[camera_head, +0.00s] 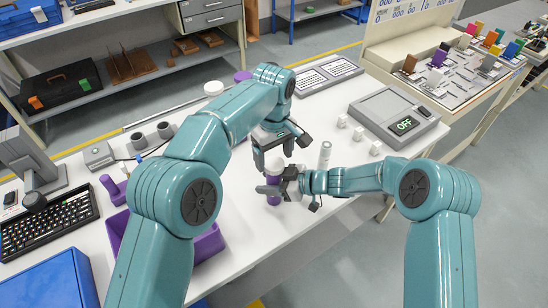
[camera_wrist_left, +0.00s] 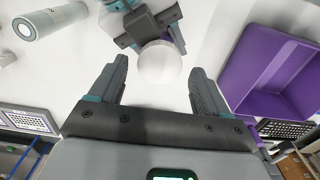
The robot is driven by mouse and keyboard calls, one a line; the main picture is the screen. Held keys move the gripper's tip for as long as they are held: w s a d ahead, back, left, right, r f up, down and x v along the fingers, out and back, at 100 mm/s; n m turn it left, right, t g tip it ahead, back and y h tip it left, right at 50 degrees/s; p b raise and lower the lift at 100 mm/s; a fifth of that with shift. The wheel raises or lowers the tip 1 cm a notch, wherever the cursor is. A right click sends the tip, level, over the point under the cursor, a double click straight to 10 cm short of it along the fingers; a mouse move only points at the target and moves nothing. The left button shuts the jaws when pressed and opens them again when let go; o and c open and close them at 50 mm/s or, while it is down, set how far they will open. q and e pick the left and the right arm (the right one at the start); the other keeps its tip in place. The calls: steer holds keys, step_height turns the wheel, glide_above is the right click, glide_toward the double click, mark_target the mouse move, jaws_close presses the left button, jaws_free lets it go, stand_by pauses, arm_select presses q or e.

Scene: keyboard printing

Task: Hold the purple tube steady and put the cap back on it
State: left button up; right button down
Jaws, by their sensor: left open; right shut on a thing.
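The purple tube (camera_head: 273,195) stands upright on the white table, with its middle partly hidden by my right gripper (camera_head: 276,184). My right gripper is shut on the tube from the right; it also shows in the left wrist view (camera_wrist_left: 148,28). A white round cap (camera_wrist_left: 160,63) is seen from above in the left wrist view, at the tube's top. I cannot tell whether it is seated. My left gripper (camera_head: 273,156) is open above the tube, pointing down. In the left wrist view its fingertips (camera_wrist_left: 160,70) are on either side of the cap, with gaps visible.
A purple bin (camera_head: 208,245) is left of the tube. A white cylinder (camera_head: 325,155) stands to the right, near small white cubes (camera_head: 358,134) and a scale reading OFF (camera_head: 395,115). A keyboard (camera_head: 50,220) and blue box (camera_head: 45,285) are at left. The front-right table edge is close.

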arm_select(q)
steer(key=shift+f, duration=0.95)
steer(key=c, duration=1.1)
steer(key=o, duration=1.2)
steer(key=shift+r, duration=2.25)
